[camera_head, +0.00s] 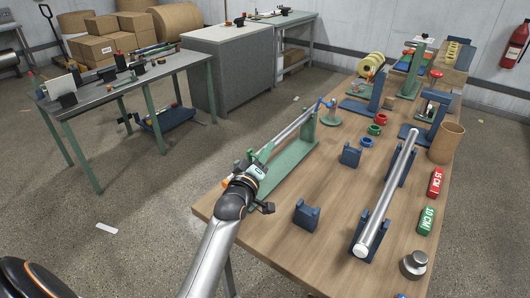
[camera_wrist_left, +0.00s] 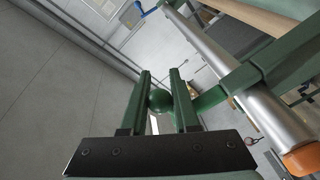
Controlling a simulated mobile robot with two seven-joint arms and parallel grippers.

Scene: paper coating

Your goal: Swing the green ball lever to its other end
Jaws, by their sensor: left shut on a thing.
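The green ball lever (camera_wrist_left: 159,101) shows in the left wrist view, with its ball between my fingers and its green arm running right to the green stand (camera_wrist_left: 268,66). My left gripper (camera_wrist_left: 160,98) is shut on the ball. In the head view my left gripper (camera_head: 257,171) is at the near end of the green stand (camera_head: 290,160), and the ball is hard to tell from the fingers there. A steel roller (camera_head: 290,132) lies along the stand. It has an orange end cap (camera_wrist_left: 303,160) and a blue crank (camera_wrist_left: 148,11) at the far end. My right gripper is not in view.
The wooden table (camera_head: 250,240) carries blue holders (camera_head: 307,213), a second steel roller (camera_head: 390,190), a cardboard tube (camera_head: 445,142), red and green labelled blocks (camera_head: 427,220) and metal weights (camera_head: 413,264). Green and blue fixtures stand at the far end. Open floor lies left of the table.

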